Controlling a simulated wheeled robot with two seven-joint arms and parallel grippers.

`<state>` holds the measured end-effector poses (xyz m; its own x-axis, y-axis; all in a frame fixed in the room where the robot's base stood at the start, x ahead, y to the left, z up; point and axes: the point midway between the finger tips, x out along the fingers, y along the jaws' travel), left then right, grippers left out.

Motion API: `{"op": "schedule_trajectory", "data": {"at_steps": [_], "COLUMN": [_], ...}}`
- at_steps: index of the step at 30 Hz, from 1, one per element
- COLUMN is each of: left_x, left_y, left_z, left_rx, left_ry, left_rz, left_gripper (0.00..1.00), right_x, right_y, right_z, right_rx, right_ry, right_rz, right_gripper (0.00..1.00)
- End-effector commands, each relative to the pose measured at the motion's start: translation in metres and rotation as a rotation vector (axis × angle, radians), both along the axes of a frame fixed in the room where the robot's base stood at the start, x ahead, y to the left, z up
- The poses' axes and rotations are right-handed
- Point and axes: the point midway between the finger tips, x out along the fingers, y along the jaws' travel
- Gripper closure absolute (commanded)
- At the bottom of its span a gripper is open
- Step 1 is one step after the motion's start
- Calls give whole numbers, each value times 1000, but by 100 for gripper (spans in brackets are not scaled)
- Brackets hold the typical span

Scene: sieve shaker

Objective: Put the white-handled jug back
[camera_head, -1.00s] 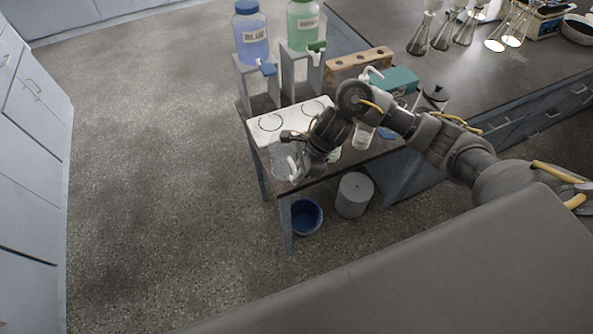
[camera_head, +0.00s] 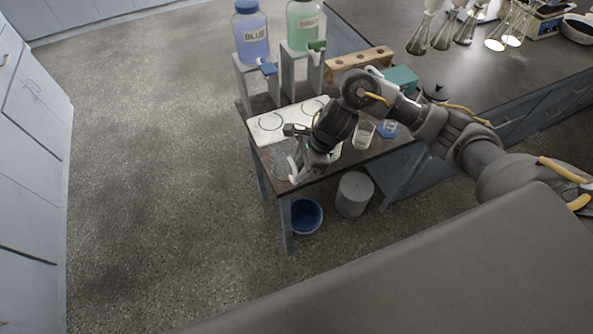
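The white-handled jug (camera_head: 281,163) is a clear vessel standing near the front left corner of the dark side table (camera_head: 352,157). Its white handle (camera_head: 292,168) is on its right side, facing my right gripper. My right gripper (camera_head: 302,153) is just right of the jug, close to the handle. Its fingers are small and partly hidden by the wrist, so I cannot tell whether they grip the handle. A white board with ring outlines (camera_head: 266,124) lies behind the jug. My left gripper is not in view.
A clear cup (camera_head: 363,137) and a blue item (camera_head: 388,131) are right of my wrist. A blue bucket (camera_head: 307,217) and grey bin (camera_head: 354,195) stand on the floor.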

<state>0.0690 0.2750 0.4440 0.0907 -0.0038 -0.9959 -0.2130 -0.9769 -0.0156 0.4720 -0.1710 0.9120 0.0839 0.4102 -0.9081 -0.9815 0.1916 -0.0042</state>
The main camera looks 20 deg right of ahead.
Motion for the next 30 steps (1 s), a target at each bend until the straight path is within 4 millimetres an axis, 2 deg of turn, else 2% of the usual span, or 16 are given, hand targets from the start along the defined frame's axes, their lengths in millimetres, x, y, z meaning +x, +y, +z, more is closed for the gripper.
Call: {"op": "schedule_trajectory", "data": {"at_steps": [3, 9, 15, 30], "left_x": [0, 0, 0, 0], "left_y": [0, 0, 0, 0], "left_z": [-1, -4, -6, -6], "left_rx": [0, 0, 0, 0], "left_ry": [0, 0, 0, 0], "left_rz": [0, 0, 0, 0], "left_gripper": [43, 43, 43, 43], "right_x": [0, -5, -7, -9], "right_y": [-12, -29, -39, -41], "right_z": [25, 61, 84, 91], "right_rx": [-3, -2, 0, 0], "right_ry": [-8, -5, -1, 2], "right_rz": [1, 1, 0, 1], "right_gripper": [67, 67, 67, 67]}}
